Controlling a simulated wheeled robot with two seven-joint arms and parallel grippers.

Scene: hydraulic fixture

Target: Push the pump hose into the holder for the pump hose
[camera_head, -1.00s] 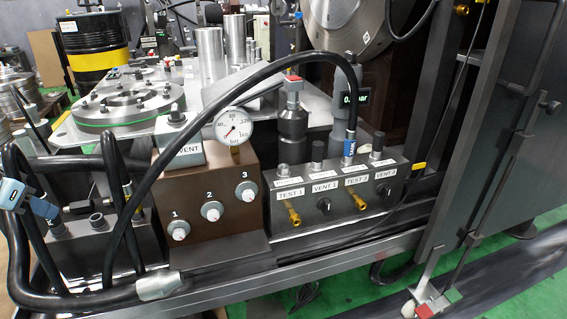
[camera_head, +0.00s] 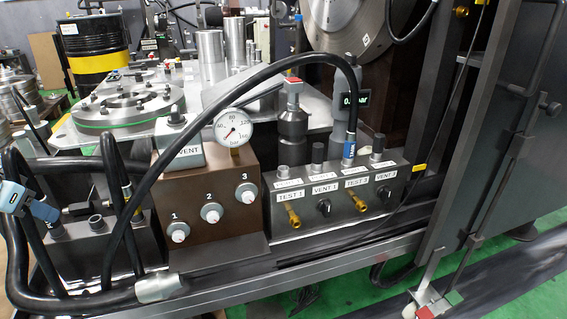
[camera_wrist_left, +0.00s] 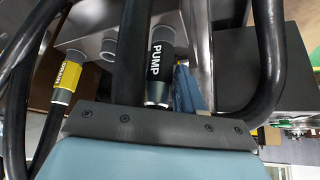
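The pump hose (camera_wrist_left: 160,58) shows in the left wrist view as a grey hose end with a black sleeve marked PUMP. Its lower part runs out of sight behind the gripper body. My left gripper (camera_head: 30,204) is at the left edge of the head view, by several black hoses. One blue finger (camera_wrist_left: 186,90) shows right beside the PUMP sleeve; I cannot tell whether the fingers grip it. A grey holder block (camera_head: 118,238) with round sockets stands below and right of the gripper in the head view. Which socket is the pump holder is unclear. My right gripper is out of view.
A hose end with a yellow label (camera_wrist_left: 66,76) is left of the PUMP sleeve. A thick black hose (camera_head: 215,103) arches over the brown valve block (camera_head: 205,205) and gauge (camera_head: 233,130) to the TEST/VENT block (camera_head: 335,205). Hoses crowd the left side.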

